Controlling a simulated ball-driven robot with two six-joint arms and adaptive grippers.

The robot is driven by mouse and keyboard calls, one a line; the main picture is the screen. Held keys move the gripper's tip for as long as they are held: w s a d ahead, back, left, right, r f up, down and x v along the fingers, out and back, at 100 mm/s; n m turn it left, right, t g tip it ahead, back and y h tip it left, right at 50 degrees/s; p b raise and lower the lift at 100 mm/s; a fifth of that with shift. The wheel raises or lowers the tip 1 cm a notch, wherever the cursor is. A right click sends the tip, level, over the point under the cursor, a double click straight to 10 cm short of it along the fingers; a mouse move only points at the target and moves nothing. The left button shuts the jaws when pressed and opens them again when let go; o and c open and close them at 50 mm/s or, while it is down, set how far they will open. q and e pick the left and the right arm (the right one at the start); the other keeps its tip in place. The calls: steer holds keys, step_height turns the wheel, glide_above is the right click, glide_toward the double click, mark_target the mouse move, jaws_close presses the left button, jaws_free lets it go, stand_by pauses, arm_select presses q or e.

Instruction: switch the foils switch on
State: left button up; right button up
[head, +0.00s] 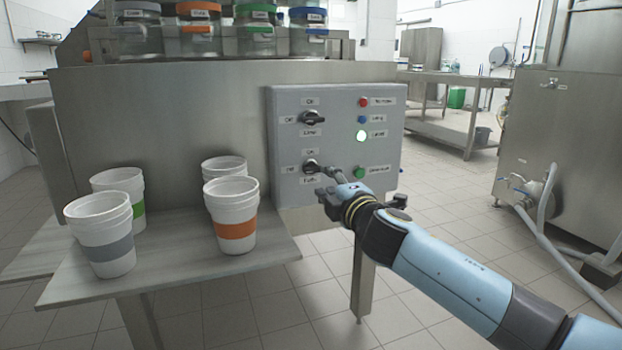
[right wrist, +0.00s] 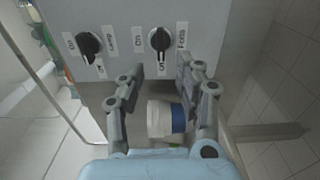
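The foils switch (head: 312,168) is the lower black knob on the grey control panel (head: 336,100). In the right wrist view the foils switch (right wrist: 159,40) has its handle in line with the label on its Off side. My right gripper (head: 328,184) is at the panel's lower part, close to this knob. In the right wrist view my right gripper (right wrist: 160,72) has its two fingers spread, with the knob just beyond the gap between the tips. Contact with the knob cannot be made out. My left gripper is out of view.
Stacked cups with coloured bands, such as the orange-banded one (head: 232,213), stand on the steel shelf (head: 185,268) left of my right gripper.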

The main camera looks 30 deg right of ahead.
mark_target(315, 172)
steer(key=x, duration=0.6)
steer(key=shift+w+f+b, duration=0.1)
steer(key=shift+w+b, duration=0.1)
steer(key=shift+b, duration=0.1)
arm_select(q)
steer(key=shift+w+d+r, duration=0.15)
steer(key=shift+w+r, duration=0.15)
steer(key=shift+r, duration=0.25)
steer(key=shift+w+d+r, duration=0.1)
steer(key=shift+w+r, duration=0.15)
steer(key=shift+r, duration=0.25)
arm_select(e)
steer(key=shift+w+d, duration=0.2)
steer(key=shift+w, duration=0.5)
jaws_close()
